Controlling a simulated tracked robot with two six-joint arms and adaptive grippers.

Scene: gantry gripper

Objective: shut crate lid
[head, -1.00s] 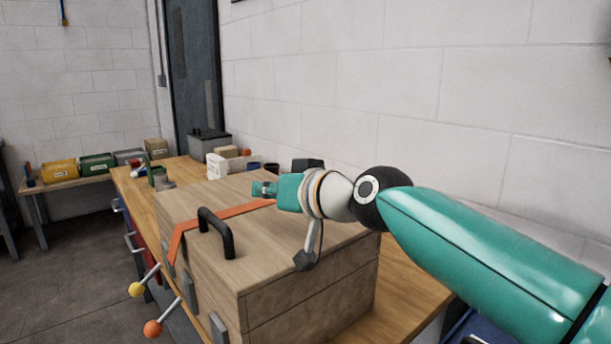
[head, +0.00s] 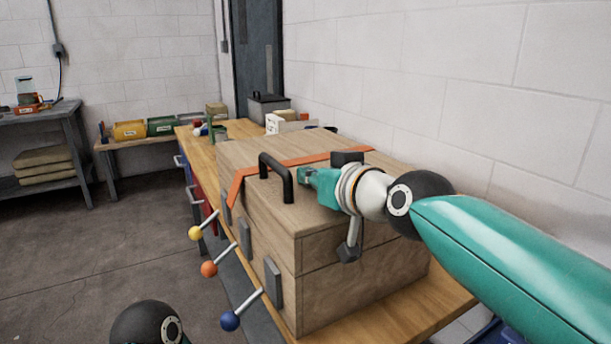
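A wooden crate (head: 340,295) stands on the workbench. Its lid (head: 255,150) lies flat and level on top, and I see no gap at the seam on the side facing me. A black handle (head: 277,172) and an orange strap (head: 310,160) are on the lid. My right gripper (head: 348,205) is over the right part of the lid, right of the handle. Its dark fingertips are spread wide with nothing between them. I cannot tell whether it touches the lid. My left gripper is out of view; only a dark joint of mine shows at the bottom left.
Levers with yellow (head: 195,233), orange (head: 209,269) and blue (head: 230,321) knobs stick out at the crate's left side. A grey box (head: 268,109) and small items stand at the bench's far end. A white wall (head: 450,90) runs close on the right. The floor (head: 90,260) at left is clear.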

